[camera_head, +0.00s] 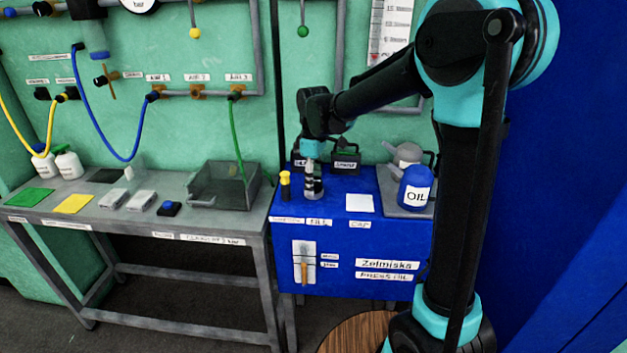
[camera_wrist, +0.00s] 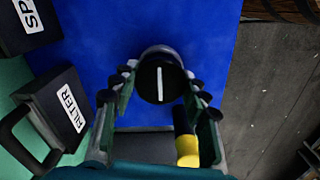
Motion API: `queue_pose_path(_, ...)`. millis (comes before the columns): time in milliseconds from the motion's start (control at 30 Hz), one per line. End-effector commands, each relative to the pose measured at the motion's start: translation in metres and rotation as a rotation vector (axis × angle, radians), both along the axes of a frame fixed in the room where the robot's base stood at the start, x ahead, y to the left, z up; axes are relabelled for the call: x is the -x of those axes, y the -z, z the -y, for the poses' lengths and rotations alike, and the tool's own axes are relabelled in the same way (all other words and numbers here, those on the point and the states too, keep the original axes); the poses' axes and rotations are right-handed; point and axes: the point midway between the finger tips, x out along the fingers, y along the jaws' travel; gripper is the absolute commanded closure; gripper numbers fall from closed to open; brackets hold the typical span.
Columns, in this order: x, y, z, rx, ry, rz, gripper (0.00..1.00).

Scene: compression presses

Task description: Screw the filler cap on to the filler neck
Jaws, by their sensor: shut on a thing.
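The filler cap (camera_wrist: 160,84) is black with a white line across its top, and sits between my fingers in the wrist view. My gripper (camera_wrist: 161,90) is shut on it. A pale metal rim, probably the filler neck (camera_wrist: 158,51), shows just past the cap. In the head view my gripper (camera_head: 312,166) points down over the neck (camera_head: 314,189) on the blue tank (camera_head: 345,275). The fingers hide the cap there. I cannot tell whether its threads are engaged.
A yellow-topped black part (camera_head: 285,184) stands close left of the neck; it also shows beside a finger in the wrist view (camera_wrist: 186,148). The white CAP pad (camera_head: 360,203) is bare. A blue oil can (camera_head: 415,188) stands at right. Dark boxes (camera_head: 345,163) stand behind.

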Motion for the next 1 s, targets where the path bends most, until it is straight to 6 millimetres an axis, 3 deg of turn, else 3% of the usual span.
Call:
queue_pose_path(33, 0.0, 0.0, 0.0, 0.0, 0.0, 0.0, 0.52)
queue_pose_path(200, 0.0, 0.0, 0.0, 0.0, 0.0, 0.0, 0.31)
queue_pose_path(567, 0.0, -0.004, 0.0, 0.0, 0.0, 0.0, 0.31)
queue_pose_path(767, 0.0, -0.032, 0.0, 0.0, 0.0, 0.0, 0.31)
queue_pose_path(1000, 0.0, -0.081, 0.0, 0.0, 0.0, 0.0, 0.31)
